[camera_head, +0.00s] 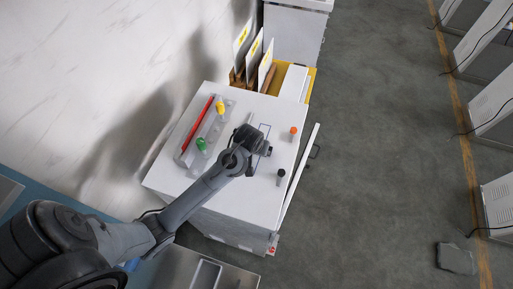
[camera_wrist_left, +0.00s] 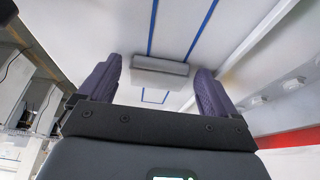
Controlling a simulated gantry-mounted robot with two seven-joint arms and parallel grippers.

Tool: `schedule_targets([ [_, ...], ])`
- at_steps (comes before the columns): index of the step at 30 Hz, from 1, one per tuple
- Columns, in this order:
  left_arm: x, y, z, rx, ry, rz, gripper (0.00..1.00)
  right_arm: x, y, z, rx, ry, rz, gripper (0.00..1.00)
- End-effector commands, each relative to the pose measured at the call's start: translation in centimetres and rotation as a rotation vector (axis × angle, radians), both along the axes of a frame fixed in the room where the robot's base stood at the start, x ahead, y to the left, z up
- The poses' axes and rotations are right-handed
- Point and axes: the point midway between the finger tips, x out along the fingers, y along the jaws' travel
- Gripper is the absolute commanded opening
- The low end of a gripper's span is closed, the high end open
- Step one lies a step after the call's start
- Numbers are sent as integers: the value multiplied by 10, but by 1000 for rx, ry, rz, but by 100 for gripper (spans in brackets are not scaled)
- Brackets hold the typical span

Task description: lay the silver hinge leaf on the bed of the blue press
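My left gripper (camera_head: 260,147) is over the white cabinet top, pointing down near a blue-outlined rectangle. In the left wrist view its two purple fingers (camera_wrist_left: 158,66) are apart. A light grey, silver-looking block (camera_wrist_left: 160,72) shows between them, with a gap on each side; it may be the hinge leaf, but I cannot tell for sure. I cannot tell how far below the fingertips it is. In the head view my arm hides that spot. I cannot make out a blue press. My right gripper is not in view.
A grey tray (camera_head: 184,158) with a red bar (camera_head: 198,122), a yellow piece (camera_head: 220,107) and a green piece (camera_head: 201,144) lies left on the cabinet top (camera_head: 160,178). An orange-topped peg (camera_head: 293,131) and a dark peg (camera_head: 281,174) stand right. Upright cards (camera_head: 254,56) stand behind.

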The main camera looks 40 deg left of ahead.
Motion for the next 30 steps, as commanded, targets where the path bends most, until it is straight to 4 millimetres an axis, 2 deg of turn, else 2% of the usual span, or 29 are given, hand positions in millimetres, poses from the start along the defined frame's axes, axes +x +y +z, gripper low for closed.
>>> schedule_targets([
  [14, -1, 0, 7, 2, -3, -1, 99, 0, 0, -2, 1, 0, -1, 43],
  [19, -9, -4, 27, 2, -5, -1, 99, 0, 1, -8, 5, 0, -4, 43],
  [30, -31, -15, 88, 1, -4, -1, 99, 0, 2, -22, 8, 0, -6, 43],
])
